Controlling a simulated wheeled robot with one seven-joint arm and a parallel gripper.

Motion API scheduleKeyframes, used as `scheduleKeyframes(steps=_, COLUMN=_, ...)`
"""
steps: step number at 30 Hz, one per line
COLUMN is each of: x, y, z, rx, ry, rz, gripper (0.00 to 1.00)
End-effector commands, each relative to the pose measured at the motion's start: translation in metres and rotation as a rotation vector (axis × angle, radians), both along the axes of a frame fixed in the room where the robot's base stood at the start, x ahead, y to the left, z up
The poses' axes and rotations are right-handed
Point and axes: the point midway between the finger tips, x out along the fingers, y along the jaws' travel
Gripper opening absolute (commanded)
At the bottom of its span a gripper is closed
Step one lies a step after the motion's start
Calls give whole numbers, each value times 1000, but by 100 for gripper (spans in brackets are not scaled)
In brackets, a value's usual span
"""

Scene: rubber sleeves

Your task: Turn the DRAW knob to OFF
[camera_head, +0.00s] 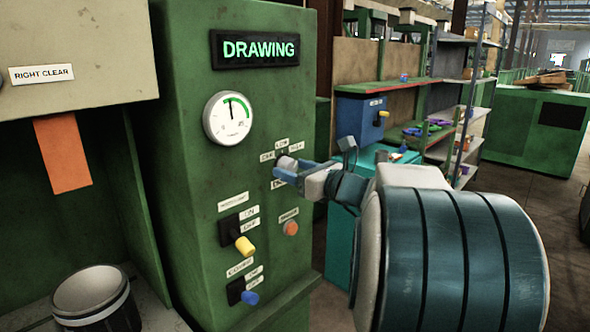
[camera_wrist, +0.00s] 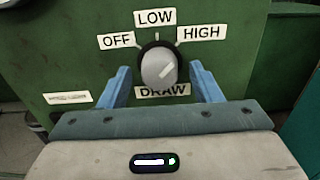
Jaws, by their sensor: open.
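The DRAW knob (camera_wrist: 158,68) is a round grey knob on a dark base on the green panel. The DRAW label (camera_wrist: 162,92) is below. My gripper (camera_wrist: 160,70) is open, with one blue finger on each side of the knob and visible gaps between. In the head view, my gripper (camera_head: 286,170) is at the panel and partly hides the knob.
The lit DRAWING display (camera_head: 254,49) and a dial gauge (camera_head: 228,118) are above. A yellow-tipped switch (camera_head: 244,246), a blue-tipped switch (camera_head: 249,297) and an orange button (camera_head: 291,228) are below the knob. A bucket (camera_head: 92,296) stands at lower left.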

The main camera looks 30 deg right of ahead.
Motion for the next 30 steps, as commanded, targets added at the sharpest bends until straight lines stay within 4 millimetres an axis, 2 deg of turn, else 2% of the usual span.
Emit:
scheduleKeyframes(steps=7, x=1, y=1, z=0, rx=-1, ry=0, rz=0, gripper=58)
scheduleKeyframes(steps=8, x=1, y=1, z=0, rx=-1, ry=0, rz=0, gripper=55)
scheduleKeyframes(steps=12, x=1, y=0, z=0, rx=-1, ry=0, rz=0, gripper=16)
scheduleKeyframes(steps=13, x=1, y=0, z=0, rx=-1, ry=0, rz=0, gripper=14)
scheduleKeyframes(steps=23, x=1, y=0, z=-2, rx=-33, ry=-12, rz=0, gripper=14)
scheduleKeyframes(steps=30, x=1, y=1, z=-5, rx=-155, ry=-59, rz=1, gripper=14)
